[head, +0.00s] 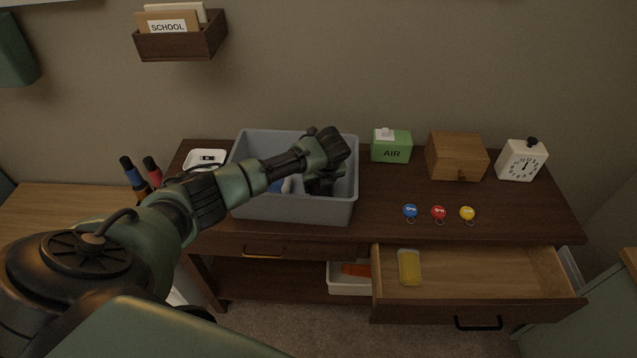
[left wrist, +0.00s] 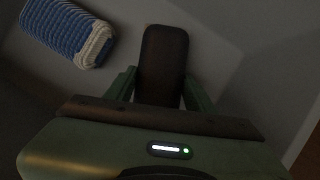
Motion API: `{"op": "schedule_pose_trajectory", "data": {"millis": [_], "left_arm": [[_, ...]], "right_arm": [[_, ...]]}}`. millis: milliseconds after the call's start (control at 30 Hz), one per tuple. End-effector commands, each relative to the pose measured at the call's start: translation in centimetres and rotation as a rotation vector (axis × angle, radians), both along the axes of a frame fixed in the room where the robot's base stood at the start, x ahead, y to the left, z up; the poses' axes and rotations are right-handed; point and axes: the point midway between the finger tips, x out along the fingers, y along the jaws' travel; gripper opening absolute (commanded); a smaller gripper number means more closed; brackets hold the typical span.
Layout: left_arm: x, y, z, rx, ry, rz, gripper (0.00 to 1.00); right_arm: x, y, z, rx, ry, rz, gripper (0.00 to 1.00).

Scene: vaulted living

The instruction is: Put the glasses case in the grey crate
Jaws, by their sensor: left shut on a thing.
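The grey crate (head: 293,208) stands on the dark wooden desk, open at the top. My left gripper (head: 320,186) reaches down inside it, near its right side. In the left wrist view my left gripper (left wrist: 160,88) is shut on a dark brown, rounded, long thing that looks like the glasses case (left wrist: 164,55). The pale crate walls and floor show around it; whether the case touches the floor I cannot tell. In the head view my arm and gripper hide the case. My right gripper is not in view.
A blue and white knitted thing (left wrist: 68,32) lies in the crate beside the case. On the desk stand a green AIR box (head: 391,148), a wooden box (head: 456,157), a clock (head: 521,160) and coloured key tags (head: 438,212). The open drawer (head: 480,272) holds a yellow thing (head: 409,267).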

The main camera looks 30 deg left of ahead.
Motion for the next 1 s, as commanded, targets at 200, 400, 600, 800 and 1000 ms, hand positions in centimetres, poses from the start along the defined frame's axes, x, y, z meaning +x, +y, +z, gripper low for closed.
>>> {"op": "schedule_pose_trajectory", "data": {"millis": [200, 400, 600, 800, 1000], "left_arm": [[0.0, 0.0, 0.0, 0.001, 0.001, 0.000, 0.76], [0.0, 0.0, 0.0, 0.001, 0.001, 0.000, 0.76], [-0.3, -0.3, 1.5, -0.001, -0.002, 0.000, 0.76], [-1.2, -1.6, 5.3, -0.001, -0.005, -0.002, 0.76], [-2.2, -2.8, 8.9, 0.000, -0.003, -0.001, 0.76]], "right_arm": [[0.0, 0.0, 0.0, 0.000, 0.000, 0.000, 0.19], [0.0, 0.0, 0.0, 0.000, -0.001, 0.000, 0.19], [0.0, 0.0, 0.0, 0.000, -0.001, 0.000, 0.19], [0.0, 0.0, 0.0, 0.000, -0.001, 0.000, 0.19], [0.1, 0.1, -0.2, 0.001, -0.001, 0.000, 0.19]]}}
